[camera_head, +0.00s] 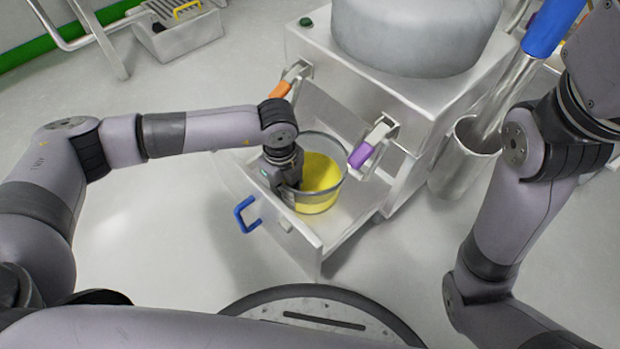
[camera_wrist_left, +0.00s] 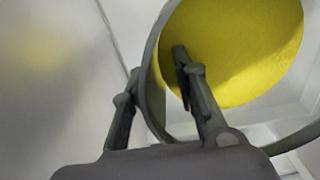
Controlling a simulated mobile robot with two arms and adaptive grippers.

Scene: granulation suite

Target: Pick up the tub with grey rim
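The tub with grey rim (camera_head: 316,206) is clear-sided with yellow material inside. It stands upright in the pulled-out metal drawer (camera_head: 300,248). My left gripper (camera_head: 291,181) is at the tub's near-left rim, pointing down. In the left wrist view the gripper (camera_wrist_left: 157,62) straddles the tub wall (camera_wrist_left: 149,92), one finger inside above the yellow and one outside. The fingers are apart, with gaps seen beside the wall. The outer fingertip is hidden in the head view. My right arm shows at the right of the head view, but its gripper is out of frame.
The steel machine (camera_head: 390,95) with a large drum (camera_head: 415,35) rises behind the drawer. An orange lever (camera_head: 281,89) and a purple lever (camera_head: 361,155) flank the tub. A blue handle (camera_head: 247,214) sticks out of the drawer front.

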